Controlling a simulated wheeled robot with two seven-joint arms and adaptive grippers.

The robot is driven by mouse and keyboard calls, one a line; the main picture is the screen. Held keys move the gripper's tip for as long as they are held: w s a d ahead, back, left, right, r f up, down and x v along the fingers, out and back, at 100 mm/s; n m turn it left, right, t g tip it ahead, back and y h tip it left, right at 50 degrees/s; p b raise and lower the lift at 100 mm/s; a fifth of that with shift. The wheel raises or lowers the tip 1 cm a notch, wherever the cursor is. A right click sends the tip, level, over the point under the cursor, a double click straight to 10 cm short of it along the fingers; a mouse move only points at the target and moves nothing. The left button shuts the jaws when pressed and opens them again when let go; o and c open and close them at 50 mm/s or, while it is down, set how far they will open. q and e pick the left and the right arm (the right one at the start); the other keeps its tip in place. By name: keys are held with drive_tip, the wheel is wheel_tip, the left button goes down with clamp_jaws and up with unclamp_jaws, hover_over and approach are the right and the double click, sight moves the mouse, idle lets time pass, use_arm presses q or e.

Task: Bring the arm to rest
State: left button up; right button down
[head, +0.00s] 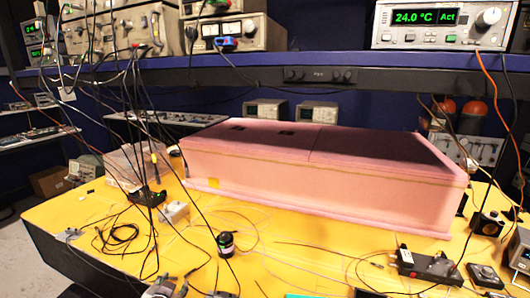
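The pink foam enclosure (300,188) is a long closed box in the middle of the yellow table (80,215). Its lid shows a seam across the top and two small dark rectangles near its back left part. A thin yellowish line runs along its upper front edge.
Loose cables and thin fibres spread over the table's front and left. A small black cylinder (225,244) stands in front of the enclosure. A black device (428,263) sits at the front right. A blue shelf with instruments, including a temperature controller (440,24), spans above.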

use_arm(q)
drive_tip(key=s+d+f+n+g+h, duration=0.1)
drive_tip(key=s+d+f+g+h, duration=0.15)
drive_tip(key=s+f+g, duration=0.95)
drive_tip(key=s+f+t, duration=0.1)
drive_tip(key=s+f, duration=0.2)
drive_tip(key=f, duration=0.9)
drive_tip(key=s+f+t, duration=0.1)
drive_tip(key=s+f, duration=0.1)
drive_tip(key=f, duration=0.9)
drive_tip(key=s+f+t, duration=0.1)
drive_tip(key=s+f, duration=0.2)
drive_tip(key=f, duration=0.9)
drive_tip(key=s+a+f+g, duration=0.1)
drive_tip(key=s+a+f, duration=0.2)
drive_tip(key=s+f, duration=1.6)
drive_tip(key=s, duration=0.3)
